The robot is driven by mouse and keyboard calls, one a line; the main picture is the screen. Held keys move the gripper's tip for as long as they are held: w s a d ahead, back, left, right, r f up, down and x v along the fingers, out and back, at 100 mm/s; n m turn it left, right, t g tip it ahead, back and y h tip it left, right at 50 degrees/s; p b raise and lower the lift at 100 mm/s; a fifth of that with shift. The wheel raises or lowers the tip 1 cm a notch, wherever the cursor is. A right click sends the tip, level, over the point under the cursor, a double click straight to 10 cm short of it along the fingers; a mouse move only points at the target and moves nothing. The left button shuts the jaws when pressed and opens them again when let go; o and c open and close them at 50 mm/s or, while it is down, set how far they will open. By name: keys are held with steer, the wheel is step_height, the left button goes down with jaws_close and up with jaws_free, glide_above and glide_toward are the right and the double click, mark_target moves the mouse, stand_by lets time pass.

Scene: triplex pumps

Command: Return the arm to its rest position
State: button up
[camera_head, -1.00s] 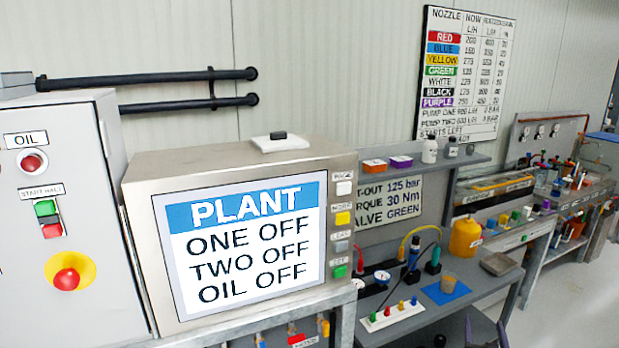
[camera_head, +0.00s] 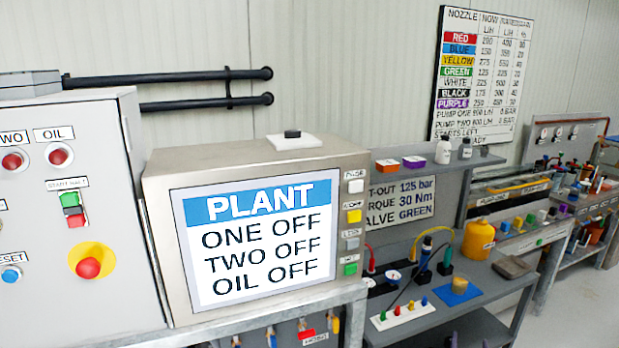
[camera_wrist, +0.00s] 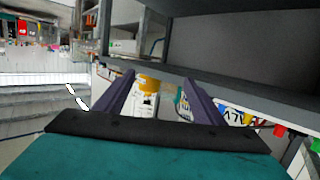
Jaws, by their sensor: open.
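My gripper (camera_wrist: 152,102) shows in the wrist view. Its two dark purple fingers stand apart with nothing held between them. Beyond the gap, a white and yellow container (camera_wrist: 146,92) and part of a lettered sign show in the background, apart from the fingers. The teal and black part at the bottom of the wrist view is my own wrist.
In the head view a control cabinet (camera_head: 120,240) and a PLANT screen (camera_head: 262,240) stand at left. A bench with a yellow container (camera_head: 478,240) and a white strip of colored pegs (camera_head: 403,313) is at right. Grey shelving (camera_wrist: 240,95) lies close beyond the gripper.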

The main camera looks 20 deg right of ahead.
steer(key=w+a+f+n+g+y, duration=0.2)
steer(key=a+f+g+y, duration=0.15)
steer(key=a+f, duration=0.95)
steer(key=w+a+f+n+g+y, duration=0.1)
steer(key=a+f+g+y, duration=0.25)
steer(key=a+f, duration=0.9)
steer(key=s+a+f+n+g+y, duration=0.1)
steer(key=s+a+n+g, duration=0.1)
steer(key=s+a, duration=0.4)
steer(key=s+a+f+n+g+y, duration=0.1)
steer(key=s+a+g, duration=0.3)
steer(key=a, duration=1)
steer(key=s+a+f+n+g+y, duration=0.1)
steer(key=s+a+n+g+y, duration=0.1)
steer(key=s+a, duration=0.7)
steer(key=shift+s+a+f+n+g, duration=0.15)
steer(key=shift+s+a+n+g, duration=0.2)
steer(key=shift+a+n+g, duration=0.45)
steer(key=shift+a, duration=0.15)
